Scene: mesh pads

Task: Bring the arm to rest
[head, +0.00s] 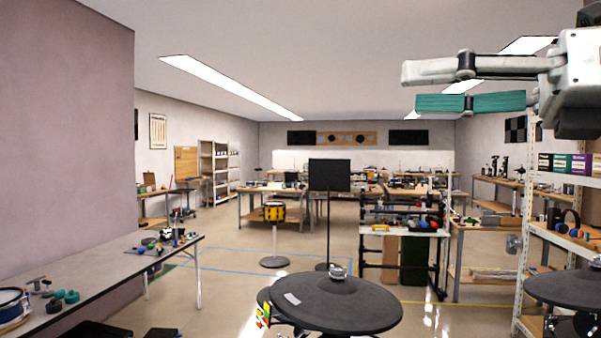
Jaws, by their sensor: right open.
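My right gripper (462,88) is at the upper right of the head view, raised high in front of the shelf. Its two fingers, one pale and one teal, point left and stand apart with nothing between them. The fingers are clear of the things around them. My left gripper is out of view.
A black round pad (335,305) stands low at the front centre, another (570,288) at the right edge. A white shelf (545,180) with small boxes stands at right. A grey table (100,272) runs along the left. Open floor (225,285) lies between.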

